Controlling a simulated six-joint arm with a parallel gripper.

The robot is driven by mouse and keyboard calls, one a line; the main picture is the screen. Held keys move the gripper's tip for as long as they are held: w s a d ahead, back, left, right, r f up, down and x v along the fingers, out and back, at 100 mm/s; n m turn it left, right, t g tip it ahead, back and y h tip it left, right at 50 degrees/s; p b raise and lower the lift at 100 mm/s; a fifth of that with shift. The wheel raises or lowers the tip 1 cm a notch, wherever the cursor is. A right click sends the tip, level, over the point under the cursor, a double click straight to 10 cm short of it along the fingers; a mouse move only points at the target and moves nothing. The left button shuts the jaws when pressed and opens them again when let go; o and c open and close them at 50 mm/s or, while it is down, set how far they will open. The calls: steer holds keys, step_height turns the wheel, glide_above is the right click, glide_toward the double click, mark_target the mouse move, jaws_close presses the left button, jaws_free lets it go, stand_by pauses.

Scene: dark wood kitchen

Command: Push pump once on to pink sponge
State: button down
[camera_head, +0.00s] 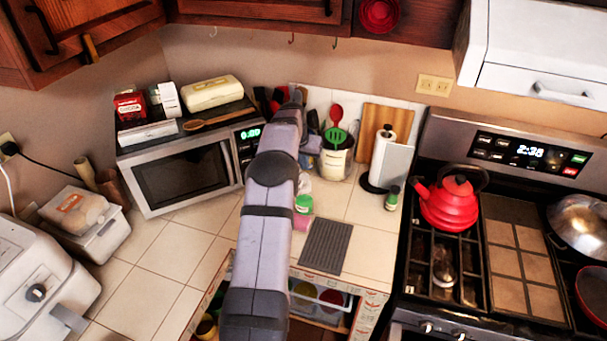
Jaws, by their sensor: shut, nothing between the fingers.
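A green-topped object (304,204), perhaps the pump bottle, stands on the tiled counter just right of my arm. A pale part, possibly its pump head (304,184), shows just above it. A small pink thing (301,224), likely the sponge, lies just in front of the green object; my arm partly covers it. My gripper (309,160) is at the far end of my arm, above and behind the green object. It is shut and empty. Its fingertips are too small and hidden to make out, so I cannot tell whether they touch the pump.
A dark ribbed mat (326,246) lies right of the pink thing. A utensil crock (337,158), a paper towel holder (381,158) and a small green-capped bottle (392,198) stand behind. A microwave (187,172) is left; a red kettle (449,204) sits on the stove.

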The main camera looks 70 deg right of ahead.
mark_target(304, 176)
step_height(304, 176, up, 4)
steer(key=shift+r+p, duration=0.15)
steer(key=shift+p, duration=0.25)
stand_by(0.3)
steer(key=w+a+n+t+y+b, duration=0.1)
steer(key=w+a+n+b, duration=0.3)
steer(key=w+a, duration=1.3)
steer(key=w+a+f+n+y, duration=0.1)
steer(key=w+a+n, duration=0.15)
steer(key=a, duration=0.45)
steer(key=w+a+f+n, duration=0.15)
steer(key=w+a, duration=0.25)
steer(key=a, duration=0.4)
steer(key=s+a+f+n+y+b, duration=0.1)
steer(key=s+a+f+n+b, duration=0.15)
steer(key=a, duration=0.85)
steer(key=s+a+f+n+y+b, duration=0.1)
steer(key=a+n, duration=0.2)
steer(key=a, duration=0.7)
steer(key=s+a+f+n+g+b, duration=0.1)
steer(key=s+a+f+n, duration=0.3)
steer(key=s+a, duration=0.8)
steer(key=shift+a+f+y+b, duration=0.2)
steer(key=shift+a+y+b, duration=0.1)
steer(key=shift+b, duration=0.3)
